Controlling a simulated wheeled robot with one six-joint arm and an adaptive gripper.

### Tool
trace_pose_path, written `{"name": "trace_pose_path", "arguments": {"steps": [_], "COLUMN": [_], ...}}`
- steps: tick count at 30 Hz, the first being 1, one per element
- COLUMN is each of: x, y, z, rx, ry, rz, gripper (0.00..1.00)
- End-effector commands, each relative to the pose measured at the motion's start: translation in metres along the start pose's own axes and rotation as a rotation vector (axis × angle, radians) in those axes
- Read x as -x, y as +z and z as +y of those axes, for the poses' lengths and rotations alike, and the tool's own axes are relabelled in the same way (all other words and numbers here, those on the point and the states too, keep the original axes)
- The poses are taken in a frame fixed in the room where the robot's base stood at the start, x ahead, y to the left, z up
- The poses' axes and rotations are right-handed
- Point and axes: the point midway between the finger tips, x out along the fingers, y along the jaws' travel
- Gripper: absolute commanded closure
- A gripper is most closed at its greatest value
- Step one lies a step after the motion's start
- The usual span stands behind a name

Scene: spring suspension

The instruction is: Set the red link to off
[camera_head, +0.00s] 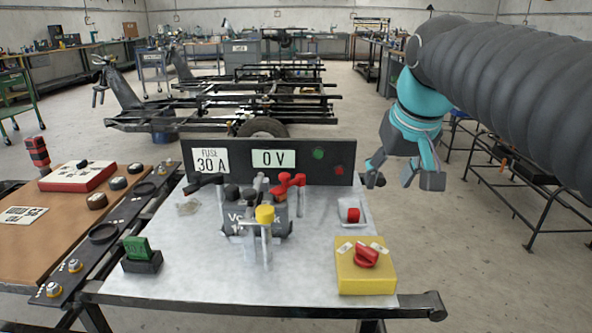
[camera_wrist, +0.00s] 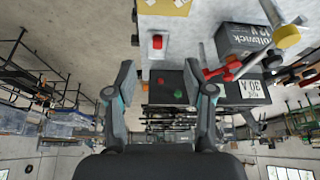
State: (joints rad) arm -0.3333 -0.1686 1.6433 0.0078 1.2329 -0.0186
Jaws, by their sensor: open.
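A red rotary knob (camera_head: 366,257) sits on a yellow box (camera_head: 351,284) at the bench's front right; its labels are too small to read. Red clamp-like parts (camera_head: 291,180) are at the dark battery (camera_head: 247,217). I cannot tell which red part is the link. My gripper (camera_head: 404,181) is open and empty, in the air right of the bench's back panel. Both fingers show apart in the wrist view (camera_wrist: 160,80).
A black panel (camera_head: 340,165) reading "30 A" and "0 V" stands along the bench's back. A yellow-capped post (camera_head: 265,215) rises before the battery. A green block (camera_head: 137,247) is at the front left. The metal benchtop (camera_head: 200,278) has clear space at front.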

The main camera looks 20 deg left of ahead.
Motion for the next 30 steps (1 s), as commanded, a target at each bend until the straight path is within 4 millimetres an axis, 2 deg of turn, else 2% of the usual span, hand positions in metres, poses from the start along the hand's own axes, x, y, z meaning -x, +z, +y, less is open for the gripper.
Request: {"name": "trace_pose_path", "arguments": {"steps": [1, 6, 9, 12, 17, 23, 30], "x": [-0.001, -0.004, -0.008, -0.011, -0.014, -0.025, -0.066], "y": [-0.024, -0.085, -0.110, -0.127, -0.140, -0.142, -0.139], "z": [-0.015, -0.067, -0.097, -0.122, -0.146, -0.152, -0.156], "rx": [0.032, 0.127, 0.175, 0.213, 0.248, 0.256, 0.255], "ry": [-0.015, -0.058, -0.078, -0.095, -0.109, -0.112, -0.112], "rz": [-0.005, -0.023, -0.031, -0.035, -0.041, -0.043, -0.045], "gripper": [0.47, 0.47, 0.47, 0.47, 0.47, 0.47, 0.47]}}
